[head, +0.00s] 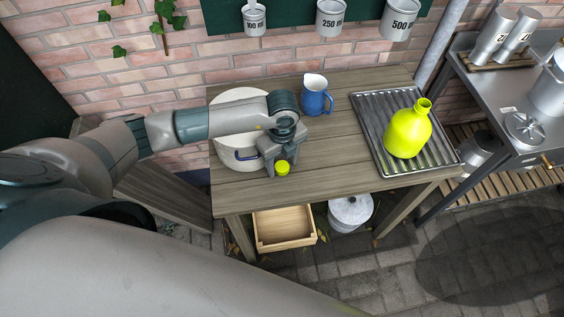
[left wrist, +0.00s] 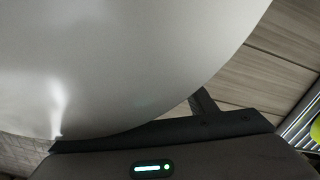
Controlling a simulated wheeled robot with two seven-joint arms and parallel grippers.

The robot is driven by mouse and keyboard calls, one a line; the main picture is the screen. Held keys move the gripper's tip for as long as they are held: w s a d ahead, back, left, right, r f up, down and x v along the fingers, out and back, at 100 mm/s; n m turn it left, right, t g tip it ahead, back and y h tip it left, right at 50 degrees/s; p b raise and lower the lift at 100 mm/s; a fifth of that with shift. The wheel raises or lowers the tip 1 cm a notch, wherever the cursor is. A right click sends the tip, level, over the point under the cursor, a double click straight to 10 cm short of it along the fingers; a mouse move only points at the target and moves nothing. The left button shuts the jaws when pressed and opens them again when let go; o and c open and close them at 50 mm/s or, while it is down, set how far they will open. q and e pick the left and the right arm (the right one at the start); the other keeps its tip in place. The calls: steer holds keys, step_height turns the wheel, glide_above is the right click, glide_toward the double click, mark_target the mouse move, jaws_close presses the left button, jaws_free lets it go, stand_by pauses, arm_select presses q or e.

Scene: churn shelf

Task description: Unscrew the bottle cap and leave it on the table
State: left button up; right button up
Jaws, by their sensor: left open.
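The yellow bottle (head: 408,132) stands upright on a ridged metal tray at the right of the wooden table. Its neck shows an open mouth with no cap on it. The yellow cap (head: 282,168) is near the table's front edge, right at the fingertips of my left gripper (head: 277,163). That gripper is open and points down beside the white pot. I cannot tell whether the fingers still touch the cap. In the left wrist view, the cap is hidden, and a bit of the yellow bottle (left wrist: 316,130) shows at the right edge. My right gripper is out of view.
A white pot (head: 226,155) stands beneath my left forearm and fills much of the left wrist view (left wrist: 110,60). A blue jug (head: 315,101) stands at the back. The ridged tray (head: 370,105) takes up the table's right side. The table (head: 335,155) between is clear.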

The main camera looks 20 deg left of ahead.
mark_target(282, 166)
arm_select(q)
steer(key=shift+r+b, duration=0.35)
steer(key=shift+r, duration=0.2)
step_height(282, 166, up, 11)
steer(key=b, duration=0.3)
steer(key=shift+s, duration=0.1)
stand_by(0.5)
